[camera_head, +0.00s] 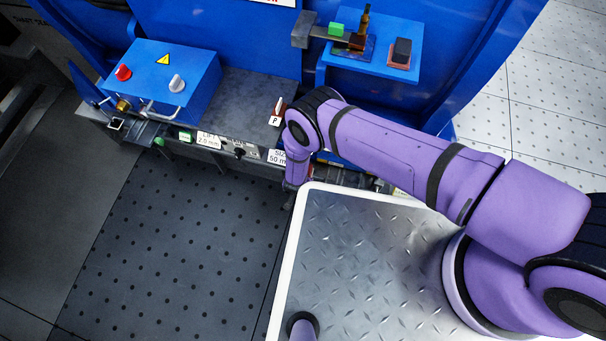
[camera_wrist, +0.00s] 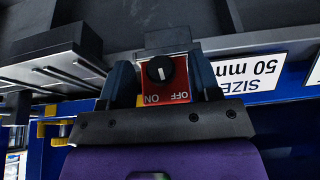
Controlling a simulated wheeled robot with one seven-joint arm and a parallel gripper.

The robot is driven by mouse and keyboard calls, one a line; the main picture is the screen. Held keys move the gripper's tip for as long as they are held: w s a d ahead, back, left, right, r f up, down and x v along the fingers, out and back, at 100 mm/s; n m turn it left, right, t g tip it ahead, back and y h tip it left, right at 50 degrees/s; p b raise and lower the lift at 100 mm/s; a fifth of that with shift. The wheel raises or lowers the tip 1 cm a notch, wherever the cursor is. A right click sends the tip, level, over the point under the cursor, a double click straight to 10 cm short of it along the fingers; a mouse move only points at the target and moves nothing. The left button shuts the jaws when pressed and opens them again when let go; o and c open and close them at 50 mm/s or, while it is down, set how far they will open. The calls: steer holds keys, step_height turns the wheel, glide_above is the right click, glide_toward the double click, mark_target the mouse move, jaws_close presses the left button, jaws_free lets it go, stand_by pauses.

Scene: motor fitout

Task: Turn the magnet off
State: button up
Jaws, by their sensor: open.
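A red switch plate (camera_wrist: 177,88) with a black rotary knob (camera_wrist: 160,69) shows in the wrist view. The plate reads ON at lower left and OFF at lower right, with the letters upside down. A short pale mark lies across the knob, but I cannot tell clearly which word it points to. My gripper (camera_wrist: 160,68) is open, with one dark finger on each side of the red plate. I cannot tell whether the fingers touch it. No part plainly marked as the magnet shows.
A "SIZE 50 mm" label (camera_wrist: 253,71) is right of the switch. In the head view, a blue control box (camera_head: 160,85) with red and grey knobs stands left, a lever marked P (camera_head: 276,113) is near my wrist, and a blue shelf (camera_head: 408,32) holds small parts.

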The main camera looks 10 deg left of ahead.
steer(key=shift+f, duration=0.15)
steer(key=c, duration=0.9)
steer(key=shift+c, duration=0.2)
steer(key=shift+d+y, duration=0.1)
steer(key=shift+y, duration=0.4)
steer(key=shift+d+f+m+t+y, duration=0.15)
steer(key=shift+m+y, duration=0.15)
steer(key=shift+y, duration=0.9)
steer(key=shift+d+r+m+t+y, duration=0.1)
steer(key=shift+m+t+y, duration=0.15)
steer(key=shift+y, duration=0.95)
steer(key=shift+d+f+m+t+y, duration=0.1)
steer(key=shift+m+y, duration=0.25)
steer(key=shift+y, duration=0.85)
